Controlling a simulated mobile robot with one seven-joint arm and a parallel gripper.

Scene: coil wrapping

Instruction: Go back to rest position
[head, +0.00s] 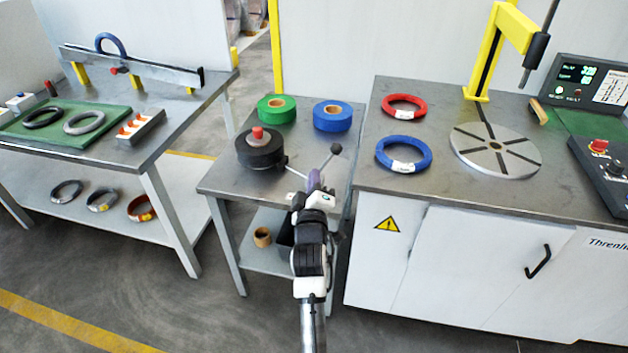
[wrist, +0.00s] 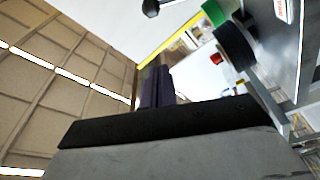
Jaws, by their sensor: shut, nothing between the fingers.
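My arm reaches up from the bottom middle of the head view. My gripper (head: 313,180) is over the front of the small middle table (head: 215,183), with its purplish fingers together and nothing held between them. The closed dark fingers also show in the wrist view (wrist: 157,88). A black roll with a red knob (head: 260,147) stands to the gripper's left, apart from it. A lever with a black ball end (head: 336,149) rises just behind the fingertips; I cannot tell whether they touch.
Green (head: 276,108) and blue tape rolls (head: 332,116) sit behind on the middle table. The right bench has a red coil (head: 404,106), a blue coil (head: 403,154) and a round slotted plate (head: 495,150). The left table (head: 205,105) holds grey rings. Floor is free in front.

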